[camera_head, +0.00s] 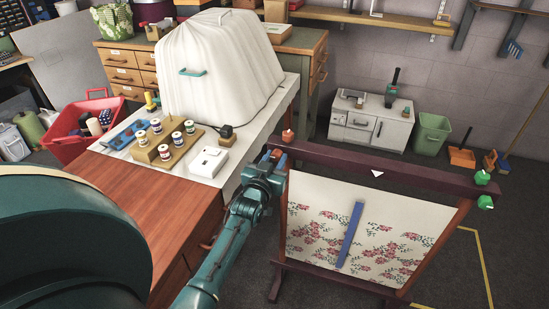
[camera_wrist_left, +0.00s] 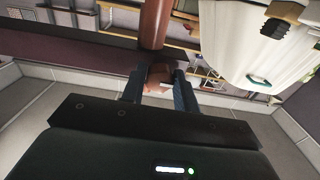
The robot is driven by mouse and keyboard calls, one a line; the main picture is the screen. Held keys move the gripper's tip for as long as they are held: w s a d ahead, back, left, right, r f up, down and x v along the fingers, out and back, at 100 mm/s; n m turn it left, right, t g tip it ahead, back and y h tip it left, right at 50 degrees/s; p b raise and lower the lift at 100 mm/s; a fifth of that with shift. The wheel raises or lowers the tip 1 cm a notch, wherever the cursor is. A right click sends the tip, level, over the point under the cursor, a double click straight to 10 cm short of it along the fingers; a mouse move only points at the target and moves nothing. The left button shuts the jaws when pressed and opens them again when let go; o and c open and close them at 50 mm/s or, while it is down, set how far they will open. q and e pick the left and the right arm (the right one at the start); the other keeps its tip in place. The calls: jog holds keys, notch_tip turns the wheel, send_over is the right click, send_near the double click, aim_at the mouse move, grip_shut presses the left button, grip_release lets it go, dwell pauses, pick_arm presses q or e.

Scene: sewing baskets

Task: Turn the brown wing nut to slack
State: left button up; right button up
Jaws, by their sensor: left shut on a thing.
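A dark purple-brown bar (camera_head: 385,174) forms the top of a standing embroidery frame with floral cloth (camera_head: 310,200). My left gripper (camera_head: 274,157) is at the left end of this bar. In the left wrist view my left gripper (camera_wrist_left: 159,90) is shut on the brown wing nut (camera_wrist_left: 158,75), which sits between its dark fingers. In the head view the gripper hides the wing nut, and its exact turn cannot be told. An orange knob (camera_head: 287,136) sits on top of the bar, just beside the gripper. My right gripper is not in view.
Green knobs (camera_head: 482,178) are at the bar's right end. A blue strip (camera_head: 349,235) lies across the cloth. A table with a wooden spool rack (camera_head: 168,158) and a white covered object (camera_head: 222,65) stands left. Floor lies open behind the frame.

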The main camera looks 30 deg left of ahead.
pick_arm(q)
jog(key=shift+n, duration=0.3)
jog(key=o, duration=1)
jog(key=shift+s, duration=0.1)
